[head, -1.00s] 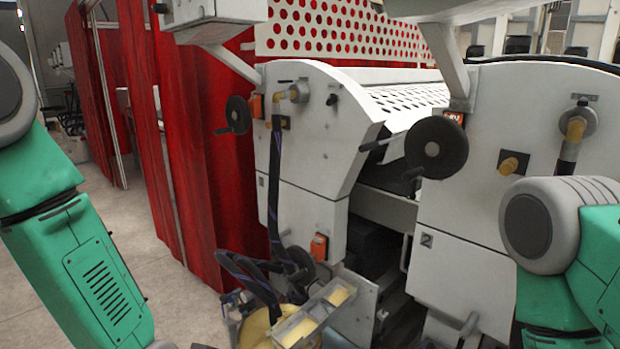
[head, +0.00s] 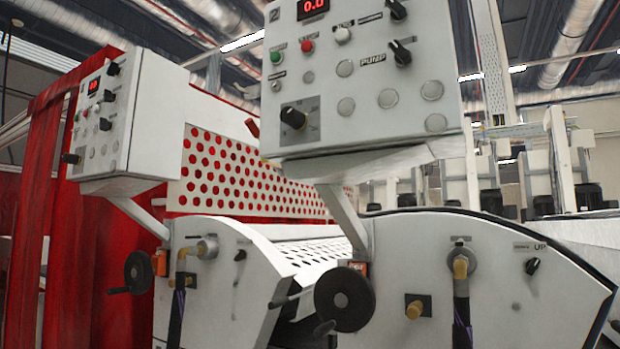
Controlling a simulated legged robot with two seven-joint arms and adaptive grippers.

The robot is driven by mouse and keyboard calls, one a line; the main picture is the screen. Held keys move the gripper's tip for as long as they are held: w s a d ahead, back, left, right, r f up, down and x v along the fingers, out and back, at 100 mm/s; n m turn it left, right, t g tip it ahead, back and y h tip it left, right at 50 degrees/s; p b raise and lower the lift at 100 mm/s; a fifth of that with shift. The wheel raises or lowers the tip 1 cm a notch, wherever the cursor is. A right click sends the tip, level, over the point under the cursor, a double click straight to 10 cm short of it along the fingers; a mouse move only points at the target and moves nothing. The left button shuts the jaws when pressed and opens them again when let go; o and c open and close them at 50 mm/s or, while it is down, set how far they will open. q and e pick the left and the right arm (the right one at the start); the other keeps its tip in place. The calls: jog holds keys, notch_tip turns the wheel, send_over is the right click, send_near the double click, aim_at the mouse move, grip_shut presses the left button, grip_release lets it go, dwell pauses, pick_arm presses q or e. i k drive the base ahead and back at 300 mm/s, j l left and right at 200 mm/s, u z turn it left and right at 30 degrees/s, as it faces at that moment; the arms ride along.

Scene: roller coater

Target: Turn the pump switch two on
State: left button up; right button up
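In the head view, the larger control box (head: 370,120) in the upper middle carries the number 2 and a red display (head: 313,8) reading 0.0. Its black pump switch (head: 400,52) is a rotary knob just right of the PUMP label (head: 373,59). The knob points up and to the left. Neither of my grippers is in view, and nothing touches the switch.
Another black knob (head: 397,10) sits above the pump switch, and a larger one (head: 293,117) sits lower left. A second control box (head: 128,120) stands at left. A handwheel (head: 344,299) sticks out below. The space before the panel looks clear.

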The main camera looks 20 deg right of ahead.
aim_at(402, 56)
jog(key=j+z, duration=0.1)
jog(key=z, duration=0.25)
jog(key=k+z, duration=0.15)
jog(key=z, duration=0.15)
jog(key=k+z, duration=0.1)
jog(key=z, duration=0.25)
